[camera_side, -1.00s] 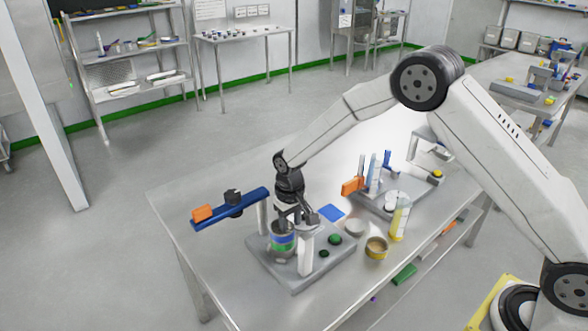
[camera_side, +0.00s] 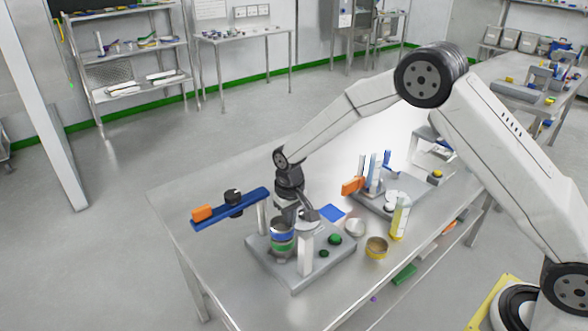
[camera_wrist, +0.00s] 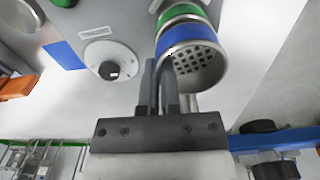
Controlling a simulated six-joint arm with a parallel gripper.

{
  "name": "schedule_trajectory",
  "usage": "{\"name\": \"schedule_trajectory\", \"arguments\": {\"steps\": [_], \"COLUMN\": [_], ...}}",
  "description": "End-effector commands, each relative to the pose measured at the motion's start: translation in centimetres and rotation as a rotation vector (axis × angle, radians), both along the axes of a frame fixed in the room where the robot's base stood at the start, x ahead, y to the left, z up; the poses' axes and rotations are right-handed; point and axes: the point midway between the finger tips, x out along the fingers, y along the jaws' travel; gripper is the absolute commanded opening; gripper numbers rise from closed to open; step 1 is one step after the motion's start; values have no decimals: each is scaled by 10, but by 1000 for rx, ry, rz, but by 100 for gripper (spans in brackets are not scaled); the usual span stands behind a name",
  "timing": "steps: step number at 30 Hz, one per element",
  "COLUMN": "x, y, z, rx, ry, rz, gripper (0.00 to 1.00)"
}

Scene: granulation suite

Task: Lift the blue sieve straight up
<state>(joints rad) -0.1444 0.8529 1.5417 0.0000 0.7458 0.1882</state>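The blue sieve (camera_side: 282,236) is a short metal cylinder with a blue band, on top of a green-banded sieve (camera_side: 281,250) on the grey base. In the wrist view the blue band (camera_wrist: 192,38) faces me, with the perforated plate visible inside; the green band (camera_wrist: 180,14) lies beyond it. My gripper (camera_wrist: 159,66) has its two dark fingers close together with a narrow gap, at the left edge of the blue sieve's rim. Whether the rim is pinched between them cannot be told. In the side view my gripper (camera_side: 293,213) is just above the stack, its fingertips partly hidden.
A blue bar (camera_side: 230,205) with an orange end stands left of the stack. A light post (camera_side: 306,250) stands close on its right. A blue square (camera_side: 332,213), a small bowl (camera_side: 376,247) and a yellow-labelled bottle (camera_side: 400,216) lie farther right.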

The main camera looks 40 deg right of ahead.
Motion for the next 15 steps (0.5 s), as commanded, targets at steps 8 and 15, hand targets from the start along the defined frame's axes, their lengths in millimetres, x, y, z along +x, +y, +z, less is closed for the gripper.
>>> {"name": "schedule_trajectory", "arguments": {"steps": [8, 15], "x": [-7, -29], "y": [-1, -3], "z": [30, 57], "rx": [0, 0], "ry": [-1, -2], "rz": [0, 0], "gripper": [0, 0]}}
